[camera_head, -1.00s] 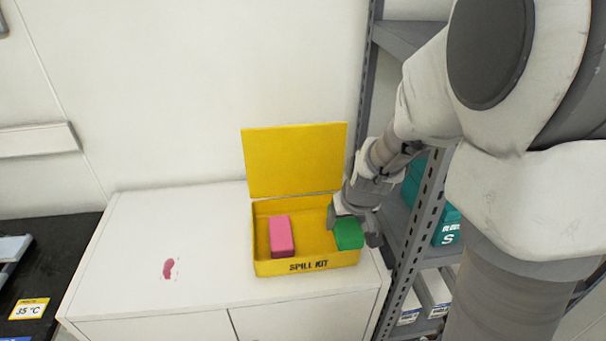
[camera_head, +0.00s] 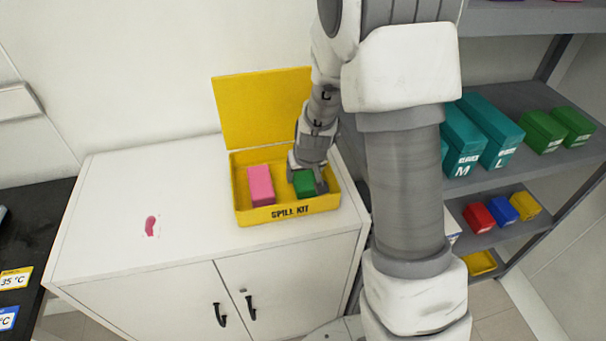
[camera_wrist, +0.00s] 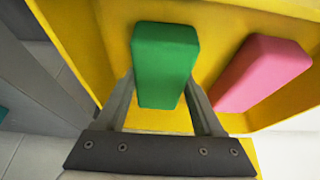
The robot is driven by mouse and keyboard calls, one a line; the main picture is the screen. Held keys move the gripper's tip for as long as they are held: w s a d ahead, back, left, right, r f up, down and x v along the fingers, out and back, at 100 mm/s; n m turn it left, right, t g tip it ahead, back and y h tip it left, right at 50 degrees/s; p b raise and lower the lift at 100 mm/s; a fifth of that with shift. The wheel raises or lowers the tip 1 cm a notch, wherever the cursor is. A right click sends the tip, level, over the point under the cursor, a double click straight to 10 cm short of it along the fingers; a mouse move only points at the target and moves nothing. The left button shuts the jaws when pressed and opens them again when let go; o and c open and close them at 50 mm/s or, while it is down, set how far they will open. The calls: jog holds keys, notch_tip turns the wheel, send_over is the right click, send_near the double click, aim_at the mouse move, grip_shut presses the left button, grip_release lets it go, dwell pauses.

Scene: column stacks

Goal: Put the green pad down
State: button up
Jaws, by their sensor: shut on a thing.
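The green pad (camera_head: 304,184) is a block inside the right part of the yellow spill kit box (camera_head: 290,214). My gripper (camera_head: 307,184) reaches down into the box from above and is shut on the pad. In the wrist view, the green pad (camera_wrist: 164,62) stands between the two fingers (camera_wrist: 160,100). The yellow box wall and floor (camera_wrist: 112,52) surround it. Whether the pad touches the box floor is hard to tell. A pink pad (camera_head: 261,186) lies in the left part of the box, apart from the green one; it also shows in the wrist view (camera_wrist: 262,72).
The box stands open, its lid (camera_head: 262,108) raised at the back, on a white cabinet (camera_head: 110,215). A pink-red stain (camera_head: 151,226) marks the cabinet top at left. A grey shelf (camera_head: 510,98) with teal boxes (camera_head: 490,128) is at right.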

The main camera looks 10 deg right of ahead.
jog(key=shift+f, duration=0.15)
jog(key=o, duration=1.2)
jog(key=shift+s, duration=0.1)
jog(key=shift+a, duration=0.1)
